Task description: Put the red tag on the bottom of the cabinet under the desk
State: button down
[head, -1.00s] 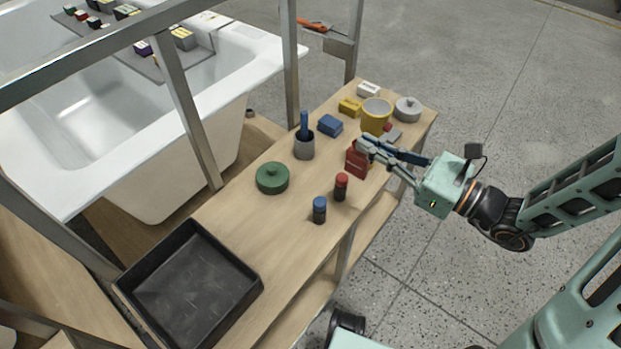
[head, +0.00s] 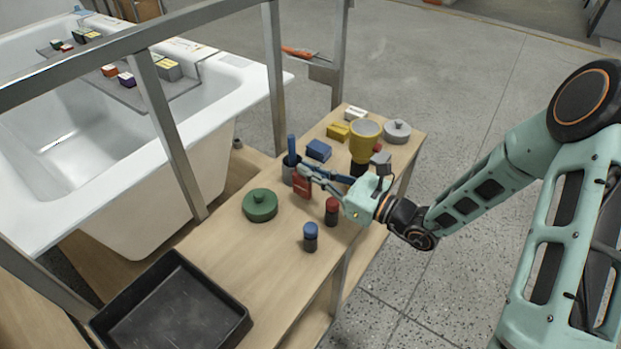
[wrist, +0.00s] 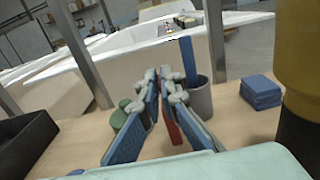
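The red tag (head: 301,185) is a flat red piece hanging from the fingertips of my gripper (head: 306,171) in the head view. It is just in front of the grey cup with the blue handle, above the wooden desk (head: 215,238). In the wrist view, the two blue-padded fingers (wrist: 161,84) are close together, with part of the red tag (wrist: 171,124) showing between them. Under the desk, a lower wooden shelf (head: 318,321) shows at its near side. No closed cabinet can be made out there.
A green lidded pot (head: 260,205), a blue-capped jar (head: 310,238) and a red-capped jar (head: 331,212) stand near my gripper. A black tray (head: 170,310) lies front left. Metal posts (head: 180,135) rise beside the desk.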

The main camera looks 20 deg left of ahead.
notch_tip(320, 180, down, 2)
jog(key=shift+r, duration=0.1)
jog(key=c, duration=2.6)
grip_release()
jog(key=shift+f, duration=0.2)
jog(key=o, duration=0.4)
jog(key=shift+o, duration=0.2)
